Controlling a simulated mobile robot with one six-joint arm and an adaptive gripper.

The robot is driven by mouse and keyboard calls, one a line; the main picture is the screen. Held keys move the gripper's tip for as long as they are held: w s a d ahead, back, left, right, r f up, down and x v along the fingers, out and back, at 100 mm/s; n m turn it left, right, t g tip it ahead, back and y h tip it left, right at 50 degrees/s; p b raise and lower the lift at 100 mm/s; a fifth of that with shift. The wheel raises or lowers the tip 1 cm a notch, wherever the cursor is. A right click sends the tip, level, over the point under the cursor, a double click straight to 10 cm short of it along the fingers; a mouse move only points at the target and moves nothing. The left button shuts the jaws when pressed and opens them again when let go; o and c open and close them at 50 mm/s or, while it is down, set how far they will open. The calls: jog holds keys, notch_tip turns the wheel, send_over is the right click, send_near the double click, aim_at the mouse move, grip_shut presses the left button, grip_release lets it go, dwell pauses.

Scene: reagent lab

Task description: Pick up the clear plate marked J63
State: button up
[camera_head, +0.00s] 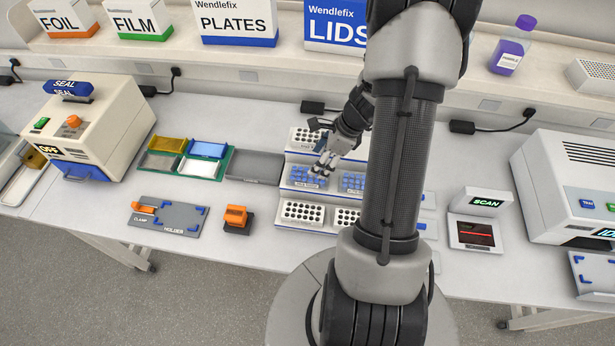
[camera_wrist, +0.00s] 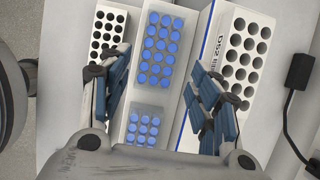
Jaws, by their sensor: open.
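Two clear plates with blue wells lie on the middle tier of the stepped rack, one at left (camera_head: 308,177) and one at right (camera_head: 354,182). In the wrist view one blue-welled plate (camera_wrist: 162,48) is farther up and the other (camera_wrist: 143,127) is lower, near my gripper's palm. No J63 mark is readable on either. My gripper (camera_head: 323,168) is open and empty, low over the left plate of that tier. In the wrist view its fingers (camera_wrist: 160,62) stand apart on either side of the middle tier. My arm hides part of the rack's right side.
White plates with dark wells lie on the front tier (camera_head: 303,212) and back tier (camera_head: 304,138); one reads DS2 (camera_wrist: 249,60). A grey tray (camera_head: 255,166) lies left of the rack, a scanner (camera_head: 476,220) right. An orange-topped block (camera_head: 237,218) sits in front.

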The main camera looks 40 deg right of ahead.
aim_at(308, 177)
jog(key=b+x, duration=0.1)
jog(key=x, duration=0.7)
jog(key=shift+b, duration=0.35)
jog(key=shift+c, duration=0.6)
jog(key=c, duration=0.7)
